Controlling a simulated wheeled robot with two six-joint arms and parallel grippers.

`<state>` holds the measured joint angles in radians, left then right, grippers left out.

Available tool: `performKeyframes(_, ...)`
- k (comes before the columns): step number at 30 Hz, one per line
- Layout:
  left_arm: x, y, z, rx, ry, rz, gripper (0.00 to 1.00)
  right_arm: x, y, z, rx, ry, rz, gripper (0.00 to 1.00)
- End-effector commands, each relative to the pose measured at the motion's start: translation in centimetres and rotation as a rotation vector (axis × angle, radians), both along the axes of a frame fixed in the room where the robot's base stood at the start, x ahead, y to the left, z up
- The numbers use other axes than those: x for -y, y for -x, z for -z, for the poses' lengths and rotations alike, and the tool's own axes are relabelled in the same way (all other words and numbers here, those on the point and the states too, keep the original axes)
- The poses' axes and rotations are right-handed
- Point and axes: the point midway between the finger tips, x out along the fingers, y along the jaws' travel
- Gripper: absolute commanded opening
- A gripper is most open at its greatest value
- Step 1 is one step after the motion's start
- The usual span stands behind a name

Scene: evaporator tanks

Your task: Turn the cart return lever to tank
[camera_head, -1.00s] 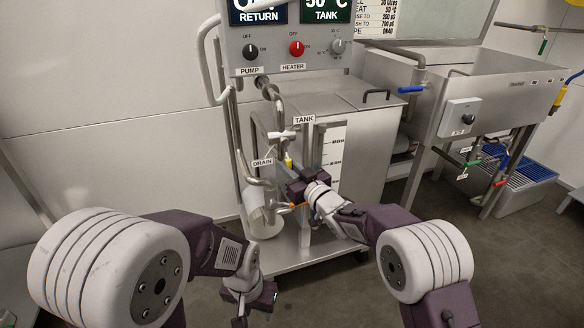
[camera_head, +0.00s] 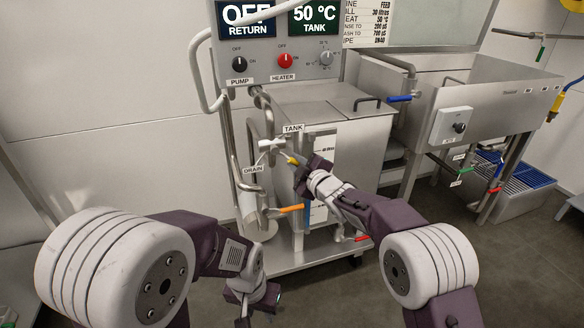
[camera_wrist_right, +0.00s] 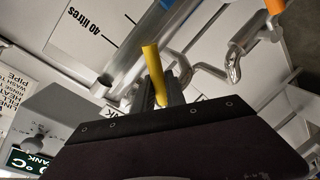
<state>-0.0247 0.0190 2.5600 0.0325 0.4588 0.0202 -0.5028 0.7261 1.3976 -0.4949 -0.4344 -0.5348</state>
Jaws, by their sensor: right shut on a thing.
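The cart return lever shows as a yellow handle (camera_head: 292,160) beside a white three-way fitting (camera_head: 271,145) on the cart's pipework. A DRAIN label (camera_head: 253,169) is at its lower left and a TANK label (camera_head: 293,128) at its upper right. My right gripper (camera_head: 299,168) is shut on the yellow handle; its fingers hide part of it. In the right wrist view the yellow handle (camera_wrist_right: 153,72) stands out from between the fingers (camera_wrist_right: 155,98). My left gripper (camera_head: 258,302) hangs low in front of the cart, away from the lever; its jaw opening is unclear.
An orange-handled lever (camera_head: 291,208) sits just below my right gripper, and a red one (camera_head: 361,239) lower right. The cart's panel (camera_head: 280,62) reads OFF RETURN and 50 °C TANK. A steel sink unit (camera_head: 470,95) stands to the right. The floor between is clear.

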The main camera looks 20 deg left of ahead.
Motion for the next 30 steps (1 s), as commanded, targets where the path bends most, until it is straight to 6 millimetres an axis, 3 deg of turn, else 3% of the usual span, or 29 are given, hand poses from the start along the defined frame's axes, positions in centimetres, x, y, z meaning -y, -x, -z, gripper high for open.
performKeyframes(15, 0.0, 0.0, 2.8, 0.0, 0.0, 0.0, 0.36, 0.9, -0.6, -2.7, 0.246, 0.357, 0.0, 0.0)
performKeyframes(30, 0.0, 0.0, 4.0, 0.0, 0.0, 0.0, 0.36, 1.0, -0.7, -4.1, 0.346, 0.507, -0.001, 0.0)
